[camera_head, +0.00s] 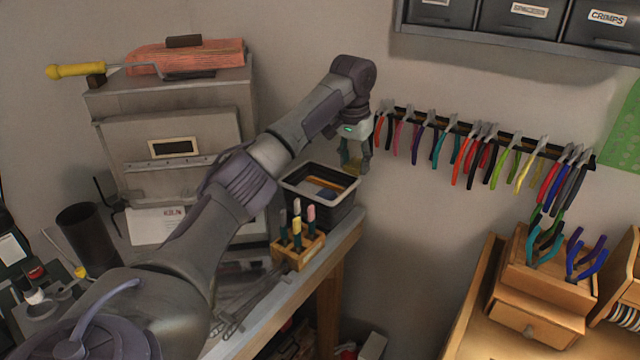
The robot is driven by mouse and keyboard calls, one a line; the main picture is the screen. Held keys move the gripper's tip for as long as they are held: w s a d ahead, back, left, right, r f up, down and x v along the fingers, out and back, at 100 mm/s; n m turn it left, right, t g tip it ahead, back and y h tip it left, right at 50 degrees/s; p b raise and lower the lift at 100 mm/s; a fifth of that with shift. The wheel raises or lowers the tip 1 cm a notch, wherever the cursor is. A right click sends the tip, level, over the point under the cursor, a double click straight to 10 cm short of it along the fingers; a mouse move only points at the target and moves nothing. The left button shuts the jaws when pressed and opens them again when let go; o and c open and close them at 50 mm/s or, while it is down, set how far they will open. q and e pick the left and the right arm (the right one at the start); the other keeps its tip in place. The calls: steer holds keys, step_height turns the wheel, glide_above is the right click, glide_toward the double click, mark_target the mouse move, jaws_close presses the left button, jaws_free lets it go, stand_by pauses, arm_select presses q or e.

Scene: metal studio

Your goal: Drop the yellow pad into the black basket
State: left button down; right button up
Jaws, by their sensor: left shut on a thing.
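The black basket (293,190) stands on the workbench near its right end, with its open top facing up. My left gripper (355,163) points down at the back right rim of the basket. It is shut on a small yellowish thing (351,163), which looks like the yellow pad and is mostly hidden by the fingers. I cannot tell its exact height above the rim. My right gripper is not in view.
Orange and blue items lie inside the basket. A wooden holder (299,254) with upright tools stands in front of it. Pliers hang on a wall rack (500,136) to the right. A grey cabinet (170,125) stands at the left back.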

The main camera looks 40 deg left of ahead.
arm_select(q)
steer(key=a+f+p, duration=0.1)
steer(key=a+f, duration=0.1)
steer(key=a, duration=0.2)
steer(key=a+f+p, duration=0.1)
steer(key=a+f, duration=0.1)
steer(key=a, duration=0.2)
steer(key=s+a+f+p, duration=0.1)
steer(key=a+f, duration=0.1)
steer(key=a, duration=0.2)
steer(key=shift+a+f, duration=0.25)
steer(key=shift+a, duration=0.05)
step_height(320, 180, down, 4)
steer(key=shift+s+a+r+p, duration=0.1)
steer(key=shift+r+p, duration=0.05)
steer(key=shift+p, duration=0.55)
steer(key=shift+f, duration=0.3)
steer(key=shift+f, duration=0.25)
steer(key=c, duration=0.6)
jaws_free()
